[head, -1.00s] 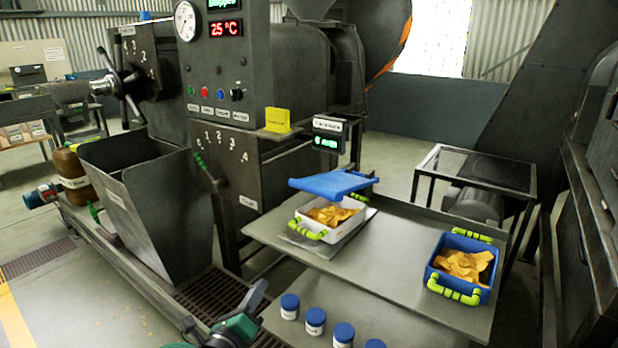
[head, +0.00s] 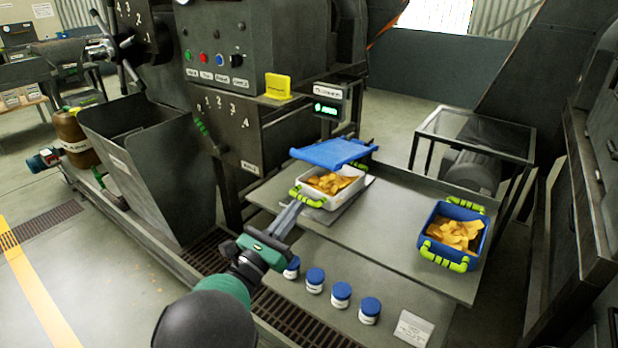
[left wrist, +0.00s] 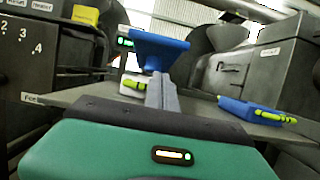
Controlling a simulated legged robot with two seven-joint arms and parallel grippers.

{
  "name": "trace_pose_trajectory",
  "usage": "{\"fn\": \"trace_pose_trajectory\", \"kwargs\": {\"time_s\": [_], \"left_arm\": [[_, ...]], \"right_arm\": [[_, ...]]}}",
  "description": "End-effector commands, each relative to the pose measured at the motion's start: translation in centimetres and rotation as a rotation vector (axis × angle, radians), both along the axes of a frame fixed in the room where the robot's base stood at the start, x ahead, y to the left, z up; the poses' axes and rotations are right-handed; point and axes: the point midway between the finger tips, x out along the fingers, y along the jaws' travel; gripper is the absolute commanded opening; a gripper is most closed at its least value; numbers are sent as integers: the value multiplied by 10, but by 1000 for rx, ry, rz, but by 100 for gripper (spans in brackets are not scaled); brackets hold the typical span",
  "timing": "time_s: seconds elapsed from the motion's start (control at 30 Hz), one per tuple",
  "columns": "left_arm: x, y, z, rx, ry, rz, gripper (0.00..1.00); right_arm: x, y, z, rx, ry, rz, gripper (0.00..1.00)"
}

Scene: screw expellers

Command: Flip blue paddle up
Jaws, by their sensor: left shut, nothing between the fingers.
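The blue paddle (head: 333,153) is a flat blue panel above the back of a white bin of yellow pieces (head: 327,190). In the head view it lies almost level, tilted a little. In the left wrist view the blue paddle (left wrist: 158,50) shows straight ahead, past the fingertips. My left gripper (head: 297,203) is shut and empty, its fingers pointing at the front of the white bin near its green handle. In the left wrist view the left gripper's fingers (left wrist: 161,85) are together below the paddle. I cannot tell whether they touch the bin. My right gripper is not in view.
A blue bin of yellow pieces (head: 455,236) stands at the right of the grey table (head: 390,225). Several blue-capped jars (head: 341,294) stand on the lower shelf. A yellow card (head: 278,86) and a green-lit display (head: 327,108) are behind the paddle. A grey hopper (head: 150,175) stands left.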

Motion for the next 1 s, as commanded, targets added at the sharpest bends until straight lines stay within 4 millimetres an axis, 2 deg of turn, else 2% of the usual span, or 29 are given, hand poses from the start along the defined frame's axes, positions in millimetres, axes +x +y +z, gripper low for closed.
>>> {"fn": "trace_pose_trajectory", "kwargs": {"time_s": [0.23, 0.33, 0.47, 0.87, 1.0], "left_arm": [[42, -25, 22, -2, -2, -2, 0], [47, -27, 40, -2, -3, 0, 0], [52, -30, 51, -2, -1, 0, 0], [54, -31, 54, -1, 2, 1, 0], [54, -31, 60, 5, 10, 0, 0]], "right_arm": [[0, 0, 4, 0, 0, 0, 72], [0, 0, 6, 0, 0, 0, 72], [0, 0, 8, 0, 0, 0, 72], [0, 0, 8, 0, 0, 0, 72], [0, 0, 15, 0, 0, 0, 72]]}}
